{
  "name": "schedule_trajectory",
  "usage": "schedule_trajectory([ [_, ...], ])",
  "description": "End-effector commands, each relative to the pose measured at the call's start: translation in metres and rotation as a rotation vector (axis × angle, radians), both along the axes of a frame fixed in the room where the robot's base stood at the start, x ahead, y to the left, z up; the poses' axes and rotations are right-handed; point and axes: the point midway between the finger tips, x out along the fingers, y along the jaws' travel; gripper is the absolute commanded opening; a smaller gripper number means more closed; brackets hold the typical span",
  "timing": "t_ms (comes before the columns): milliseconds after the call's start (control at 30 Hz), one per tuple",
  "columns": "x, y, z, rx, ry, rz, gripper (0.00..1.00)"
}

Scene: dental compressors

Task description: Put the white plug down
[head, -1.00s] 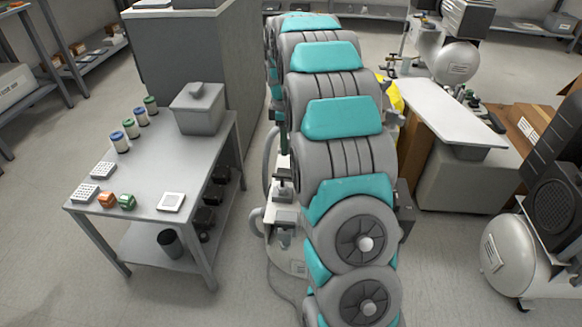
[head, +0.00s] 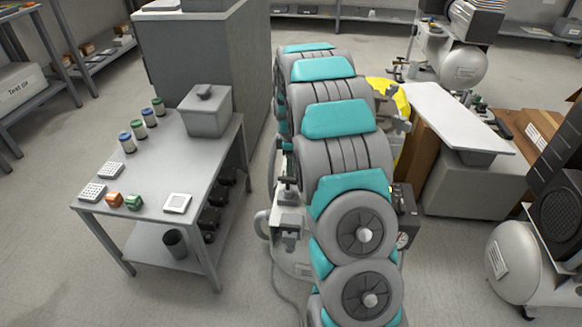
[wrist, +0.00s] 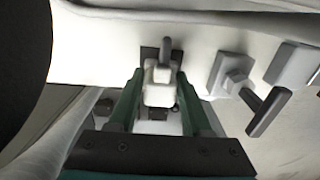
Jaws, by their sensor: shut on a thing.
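In the wrist view, the two green fingers of my gripper (wrist: 160,84) are closed on the sides of a white blocky piece, which looks like the white plug (wrist: 158,94). A dark grey pin stands up just past it, over a dark square patch on a pale surface (wrist: 110,45). I cannot tell whether the plug touches that surface or whether the pin belongs to it. In the head view, my own arm fills the middle and hides the gripper and the plug.
Beside the plug is a grey fitting with a dark lever (wrist: 268,112). A grey table (head: 150,190) with jars, small blocks and a lidded grey box (head: 205,112) stands left of my arm. A white board (head: 445,112) and a compressor tank (head: 515,265) are on the right.

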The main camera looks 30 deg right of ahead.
Motion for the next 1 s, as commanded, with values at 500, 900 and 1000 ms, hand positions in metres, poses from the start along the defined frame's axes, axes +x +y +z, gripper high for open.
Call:
schedule_trajectory([
  [500, 0.0001, -0.0002, -0.0095, -0.001, -0.001, 0.000, 0.58],
  [900, -0.0001, 0.0000, -0.0095, 0.000, 0.000, 0.000, 0.79],
  [1000, -0.0001, -0.0002, -0.0060, 0.000, 0.000, 0.000, 0.79],
])
